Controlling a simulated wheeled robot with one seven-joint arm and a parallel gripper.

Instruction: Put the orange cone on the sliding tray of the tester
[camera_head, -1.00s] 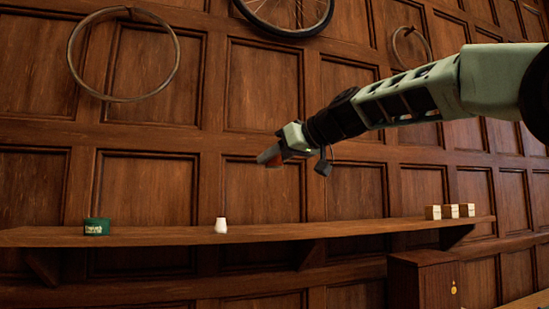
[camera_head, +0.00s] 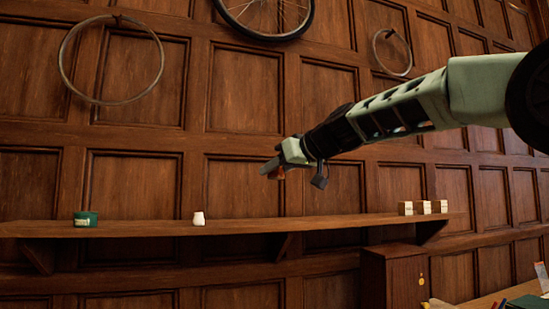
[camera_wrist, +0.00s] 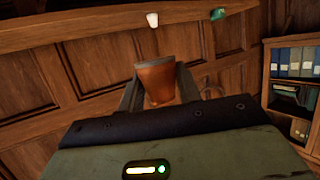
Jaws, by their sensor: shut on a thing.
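My gripper (camera_head: 270,170) is held out in the air in front of the panelled wall, above the level of the wall shelf. In the wrist view my gripper (camera_wrist: 158,88) is shut on the orange cone (camera_wrist: 158,78), with one finger on each side of it. The cone's wide end points away from the palm. In the head view only a small part of the orange cone (camera_head: 279,173) shows beneath the fingers. The tester and its sliding tray are not recognisable in either view.
A wall shelf (camera_head: 340,222) holds a green tin (camera_head: 86,219), a small white jar (camera_head: 198,218) and small boxes (camera_head: 422,207). A wooden cabinet (camera_head: 388,278) stands below. A desk (camera_head: 490,298) shows at the lower right. A bookcase (camera_wrist: 292,85) stands right in the wrist view.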

